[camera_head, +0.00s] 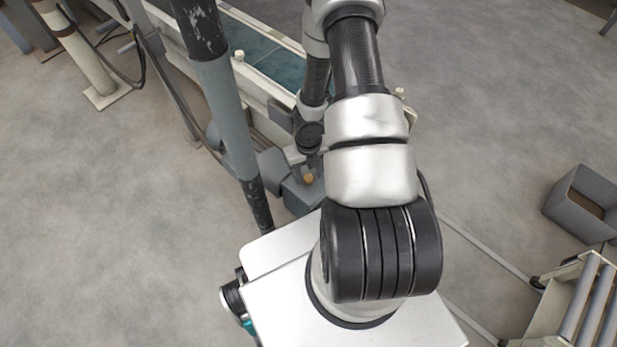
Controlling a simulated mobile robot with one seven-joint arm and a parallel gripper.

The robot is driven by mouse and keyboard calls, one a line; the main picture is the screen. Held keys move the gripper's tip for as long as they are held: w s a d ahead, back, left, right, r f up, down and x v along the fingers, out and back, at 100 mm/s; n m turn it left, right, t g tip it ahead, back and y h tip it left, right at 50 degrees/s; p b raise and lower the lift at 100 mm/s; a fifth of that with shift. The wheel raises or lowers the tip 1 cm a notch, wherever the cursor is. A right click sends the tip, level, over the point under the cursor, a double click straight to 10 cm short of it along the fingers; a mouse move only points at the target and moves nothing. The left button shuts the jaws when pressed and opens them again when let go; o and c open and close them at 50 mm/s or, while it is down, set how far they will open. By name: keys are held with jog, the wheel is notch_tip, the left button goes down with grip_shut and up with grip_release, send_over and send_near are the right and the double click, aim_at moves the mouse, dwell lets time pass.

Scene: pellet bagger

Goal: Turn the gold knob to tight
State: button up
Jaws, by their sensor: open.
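The gold knob (309,178) is a small gold-brown spot on a grey machine part (300,195), close to the left of my arm's silver link. My gripper (298,157) points down just above and behind the knob, at the end of the dark wrist. It is small and partly hidden, and its jaws are open. A gap seems to show between gripper and knob, but I cannot tell whether they touch. Any tight marking is too small to see.
A grey post (225,110) slants down close to the left of the knob. A conveyor with a green belt (265,55) runs behind. A grey bin (585,205) and a roller stand (590,310) are at the right. The floor at left is clear.

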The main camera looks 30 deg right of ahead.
jog(key=shift+f, duration=0.1)
jog(key=c, duration=1)
jog(key=shift+c, duration=0.2)
